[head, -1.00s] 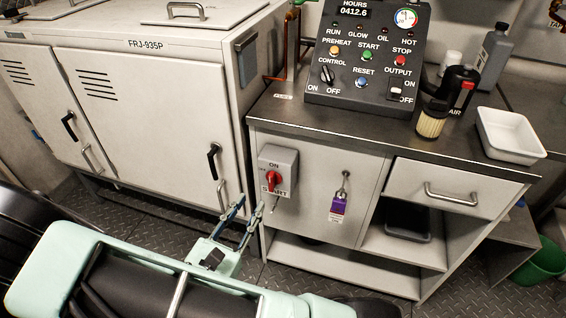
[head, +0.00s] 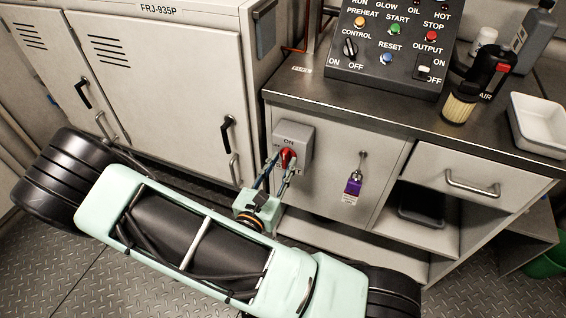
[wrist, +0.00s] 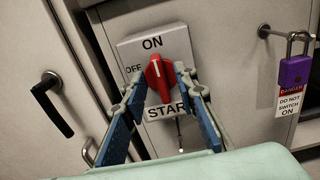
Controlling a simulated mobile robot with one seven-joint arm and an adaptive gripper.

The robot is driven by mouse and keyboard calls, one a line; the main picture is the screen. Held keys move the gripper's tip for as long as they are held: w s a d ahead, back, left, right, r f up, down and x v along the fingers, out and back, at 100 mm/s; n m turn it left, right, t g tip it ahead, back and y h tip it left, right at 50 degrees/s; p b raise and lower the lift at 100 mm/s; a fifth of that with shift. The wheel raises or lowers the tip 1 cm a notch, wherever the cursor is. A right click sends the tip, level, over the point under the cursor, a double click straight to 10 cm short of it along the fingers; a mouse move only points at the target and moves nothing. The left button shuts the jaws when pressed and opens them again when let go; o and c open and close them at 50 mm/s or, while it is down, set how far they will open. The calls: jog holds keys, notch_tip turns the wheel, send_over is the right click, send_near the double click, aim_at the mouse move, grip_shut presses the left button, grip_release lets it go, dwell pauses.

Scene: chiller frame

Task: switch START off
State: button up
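The START switch is a red rotary knob (wrist: 159,80) on a grey box (head: 304,143) on the cabinet front. The box reads ON at the top, OFF at the left and START below. The knob's white mark points up, towards ON. In the head view the knob (head: 286,157) is partly behind my fingers. My gripper (wrist: 163,80) is open, with one blue-padded finger on each side of the knob. Its tips also reach the knob in the head view (head: 280,165). I cannot tell whether either finger touches it.
A purple padlock (wrist: 294,71) with a danger tag hangs right of the box. A black control panel (head: 388,50) stands on the counter above. A white cabinet (head: 160,85) with black handles is at the left. Below right are a drawer (head: 470,182) and open shelves.

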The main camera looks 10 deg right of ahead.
jog(key=shift+w+d, duration=0.3)
jog(key=shift+w, duration=0.15)
grip_shut()
